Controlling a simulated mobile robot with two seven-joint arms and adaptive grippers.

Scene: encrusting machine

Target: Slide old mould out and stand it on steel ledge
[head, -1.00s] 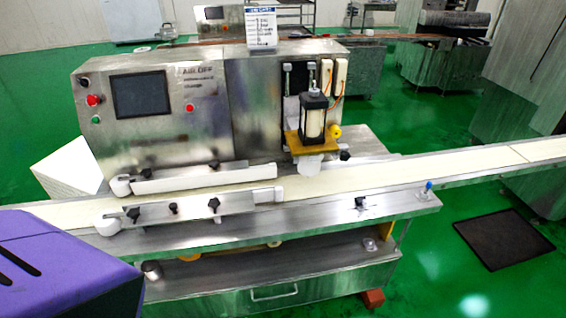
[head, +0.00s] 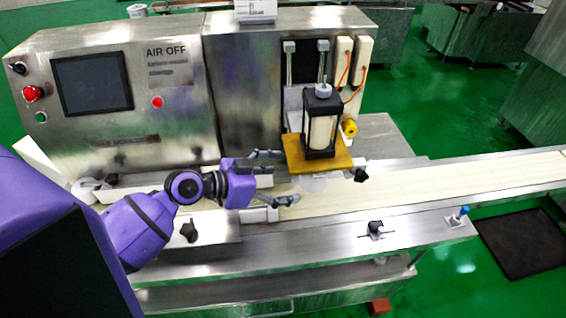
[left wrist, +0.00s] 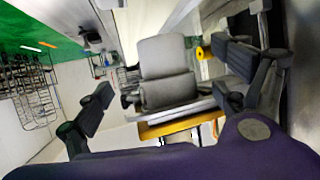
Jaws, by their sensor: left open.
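A black-framed unit with a cream cylinder (head: 321,128) stands upright on an orange-yellow plate (head: 335,165) at the machine's front. A pale translucent piece (head: 312,184) shows below the plate, over the belt. No label shows which part is the old mould. My left gripper (head: 280,177) is open, just left of the plate and pale piece, its fingers pointing right. In the left wrist view, a grey block (left wrist: 165,72) lies between the spread fingers, apart from both, beside the plate's edge (left wrist: 175,126). The steel ledge (head: 320,243) runs in front of the belt. My right gripper is not in view.
The cream conveyor belt (head: 435,184) runs right behind the ledge. A black knob (head: 375,228) and a blue-topped post (head: 464,211) stand on the ledge; bare steel lies between and left of them. A yellow knob (head: 349,128) sits beside the unit.

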